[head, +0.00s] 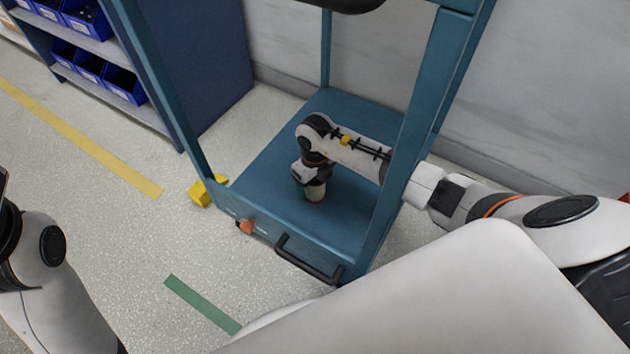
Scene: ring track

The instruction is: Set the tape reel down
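A small reddish and cream round thing, which looks like the tape reel (316,191), is at the end of my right arm, low over or on the blue deck of the frame (335,225). My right gripper (311,183) points down at it from above, inside the blue frame. The gripper's body and wrist hide most of its fingers, so I cannot tell whether they grip the reel. I also cannot tell whether the reel touches the deck. My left arm shows at the left edge, but its gripper is out of view.
Blue posts (418,110) stand on both sides of my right arm's reach. A black handle (308,262) and an orange knob (246,227) are on the deck's front edge. A yellow block (205,190) lies at its left corner. Shelves with blue bins (88,66) stand at the upper left.

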